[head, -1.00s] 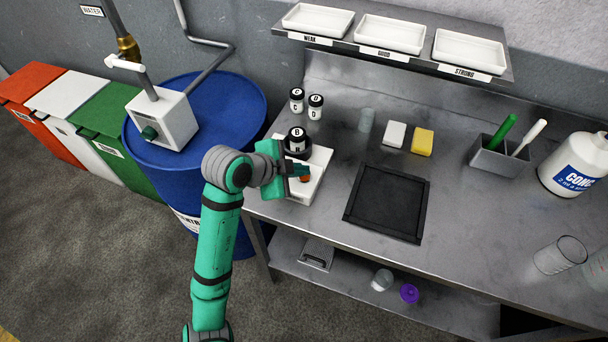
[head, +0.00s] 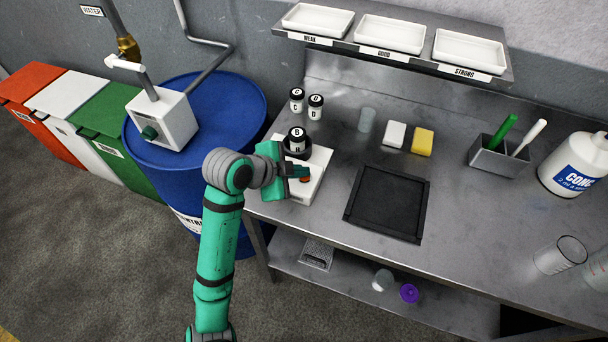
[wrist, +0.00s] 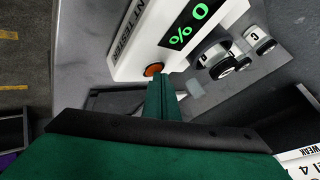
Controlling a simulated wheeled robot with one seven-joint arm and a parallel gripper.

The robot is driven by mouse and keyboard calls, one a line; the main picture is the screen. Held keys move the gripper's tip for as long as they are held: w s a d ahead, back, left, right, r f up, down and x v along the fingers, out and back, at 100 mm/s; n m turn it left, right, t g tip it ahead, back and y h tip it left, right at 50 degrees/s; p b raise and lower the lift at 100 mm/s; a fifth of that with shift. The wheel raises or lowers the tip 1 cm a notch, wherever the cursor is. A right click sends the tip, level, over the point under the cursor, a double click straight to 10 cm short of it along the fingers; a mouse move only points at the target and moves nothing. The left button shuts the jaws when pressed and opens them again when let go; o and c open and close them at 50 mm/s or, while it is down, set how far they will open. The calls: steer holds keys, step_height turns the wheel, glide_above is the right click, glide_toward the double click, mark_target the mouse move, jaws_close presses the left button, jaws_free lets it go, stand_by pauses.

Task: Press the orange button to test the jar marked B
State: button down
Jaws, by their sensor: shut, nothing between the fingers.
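The jar marked B (head: 296,139), with a black lid, stands upright in the dark round holder on the white tester (head: 318,163). In the wrist view the jar (wrist: 220,62) is beside the tester's green display (wrist: 183,25), which shows a 0 and a percent sign. The orange button (head: 305,180) is on the tester's front part, partly covered by my fingers; it also shows in the wrist view (wrist: 153,69). My gripper (head: 302,171) is shut and empty, its fingertips right by the button. I cannot tell whether they touch it.
Two more jars, C (head: 297,100) and D (head: 316,108), stand behind the tester. Trays marked weak, good and strong (head: 390,34) are on the shelf above.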

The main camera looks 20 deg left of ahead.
mark_target(301, 179)
steer(key=shift+r, duration=0.75)
steer(key=shift+r, duration=2.5)
